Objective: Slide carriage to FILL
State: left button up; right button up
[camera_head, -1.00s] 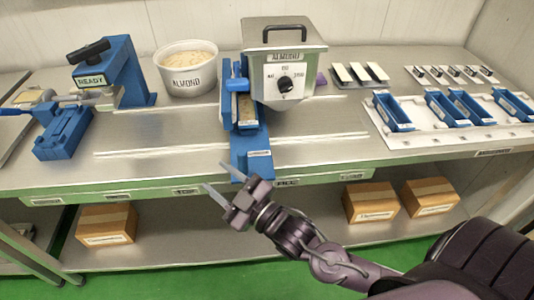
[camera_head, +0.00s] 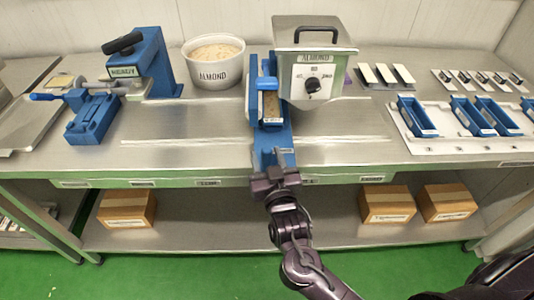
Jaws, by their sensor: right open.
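The blue carriage (camera_head: 266,139) sits on the steel bench at the front of the dispenser marked ALMOND (camera_head: 313,75). A blue mould (camera_head: 257,92) with a brownish strip inside stands on it, partly under the dispenser. My right gripper (camera_head: 277,158) is open at the carriage's front end, over the bench's front edge. Its fingers overlap the carriage's front block in the picture; I cannot tell whether they touch it. No FILL mark is readable. My left gripper is not in view.
Pale rails (camera_head: 190,141) run left and right of the carriage across the bench. A blue press (camera_head: 150,62) stands at the left, beside a white tub marked ALMOND (camera_head: 213,62). A white tray (camera_head: 450,146) with blue moulds lies at the right. Boxes (camera_head: 387,204) sit on the lower shelf.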

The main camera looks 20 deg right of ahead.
jog(key=shift+w, duration=0.25)
grip_shut()
jog(key=s+d+p, duration=0.1)
jog(key=s+d, duration=0.1)
jog(key=d, duration=0.7)
jog(key=shift+s+p, duration=0.35)
grip_release()
jog(key=shift+d, duration=0.2)
jog(key=shift+s, duration=0.1)
